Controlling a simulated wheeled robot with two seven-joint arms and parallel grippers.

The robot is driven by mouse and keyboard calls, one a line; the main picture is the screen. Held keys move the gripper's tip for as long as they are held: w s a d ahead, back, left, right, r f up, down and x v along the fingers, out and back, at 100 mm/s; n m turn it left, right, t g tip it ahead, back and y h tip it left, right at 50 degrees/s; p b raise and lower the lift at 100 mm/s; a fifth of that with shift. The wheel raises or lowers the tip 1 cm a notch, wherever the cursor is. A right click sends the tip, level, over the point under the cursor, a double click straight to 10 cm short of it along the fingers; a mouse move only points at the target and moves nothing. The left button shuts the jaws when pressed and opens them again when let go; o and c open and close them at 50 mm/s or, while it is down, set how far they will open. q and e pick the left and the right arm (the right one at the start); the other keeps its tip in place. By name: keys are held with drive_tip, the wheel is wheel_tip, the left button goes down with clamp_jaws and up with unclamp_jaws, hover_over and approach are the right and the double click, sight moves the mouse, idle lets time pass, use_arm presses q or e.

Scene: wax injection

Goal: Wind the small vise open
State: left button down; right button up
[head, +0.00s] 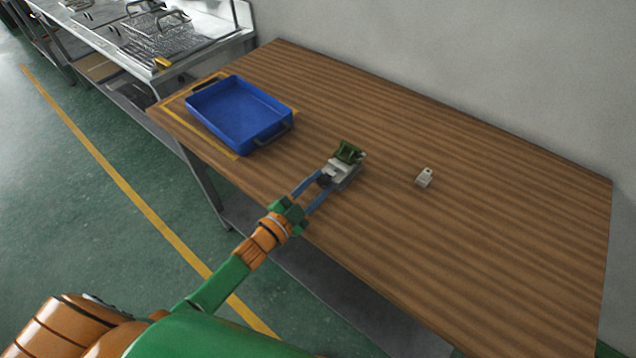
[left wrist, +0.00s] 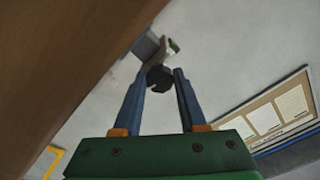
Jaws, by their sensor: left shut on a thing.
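The small vise (head: 344,170) stands on the wooden table, grey below with a dark green part (head: 349,151) on top. Its dark knob (left wrist: 159,77) shows in the left wrist view between the fingertips, with the grey vise body (left wrist: 148,46) behind it. My left gripper (head: 321,184) reaches in from the front edge of the table, with its blue fingers at the near end of the vise. It is shut on the knob. In the head view the fingers partly hide the knob. My right gripper is in neither view.
A blue tray (head: 207,122) sits inside a yellow outline at the table's left end. A metal bench (head: 206,48) stands at the upper left.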

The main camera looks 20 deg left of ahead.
use_arm(q)
drive_tip(key=shift+n, duration=0.6)
drive_tip(key=shift+c, duration=2.2)
unclamp_jaws()
drive_tip(key=v, duration=0.7)
drive_tip(key=shift+s, duration=0.1)
